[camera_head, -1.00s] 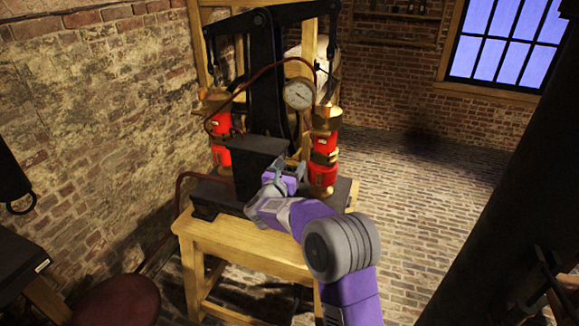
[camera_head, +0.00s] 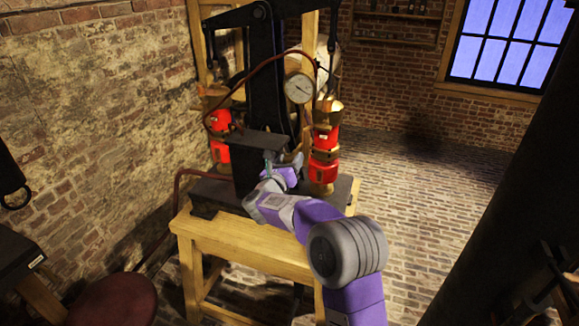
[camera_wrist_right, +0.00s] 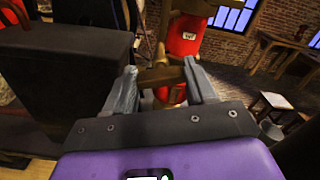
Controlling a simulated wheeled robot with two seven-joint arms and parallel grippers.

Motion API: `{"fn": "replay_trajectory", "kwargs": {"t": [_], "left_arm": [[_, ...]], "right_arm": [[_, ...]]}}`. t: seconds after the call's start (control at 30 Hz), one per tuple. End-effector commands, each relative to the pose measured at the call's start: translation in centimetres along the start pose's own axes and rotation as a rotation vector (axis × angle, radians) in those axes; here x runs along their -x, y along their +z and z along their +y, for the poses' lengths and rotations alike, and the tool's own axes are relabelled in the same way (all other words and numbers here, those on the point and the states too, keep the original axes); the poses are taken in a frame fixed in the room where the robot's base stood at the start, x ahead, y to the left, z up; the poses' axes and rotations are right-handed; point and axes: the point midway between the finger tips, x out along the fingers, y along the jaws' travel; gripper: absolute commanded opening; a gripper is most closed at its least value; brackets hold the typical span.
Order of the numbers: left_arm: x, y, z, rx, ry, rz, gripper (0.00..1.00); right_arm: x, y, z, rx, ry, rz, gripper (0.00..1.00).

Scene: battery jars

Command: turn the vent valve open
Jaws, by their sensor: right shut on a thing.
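The vent valve appears to be the brass piece with a cross bar (camera_wrist_right: 161,77) in the right wrist view, in front of a red and brass cylinder (camera_wrist_right: 184,36). My right gripper (camera_wrist_right: 160,70) is shut on this bar, one finger on each side. In the head view my right gripper (camera_head: 284,163) is at the pump machine (camera_head: 263,90), between its dark block (camera_head: 254,141) and the right red cylinder (camera_head: 324,141). The valve is hidden there behind the gripper. My left gripper is not in view.
The machine stands on a wooden table (camera_head: 245,244). A round gauge (camera_head: 299,88) and a dark red hose (camera_head: 243,84) are above the gripper. A round dark red stool (camera_head: 115,299) stands at the lower left. The brick floor at right is open.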

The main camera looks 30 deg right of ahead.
Motion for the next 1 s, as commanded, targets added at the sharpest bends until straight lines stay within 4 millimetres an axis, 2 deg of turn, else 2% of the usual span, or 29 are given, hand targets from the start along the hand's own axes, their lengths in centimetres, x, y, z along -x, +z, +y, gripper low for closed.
{"fn": "replay_trajectory", "kwargs": {"t": [0.1, 0.4, 1.0], "left_arm": [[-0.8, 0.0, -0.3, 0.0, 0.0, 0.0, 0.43], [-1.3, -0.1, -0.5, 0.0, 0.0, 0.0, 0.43], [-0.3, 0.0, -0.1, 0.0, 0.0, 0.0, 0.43]], "right_arm": [[0.0, -0.1, 0.1, 0.11, 0.0, -0.003, 0.25], [0.0, 0.0, 0.2, 0.397, 0.0, -0.001, 0.25], [0.0, 0.0, 0.3, 0.955, 0.0, -0.002, 0.25]]}}
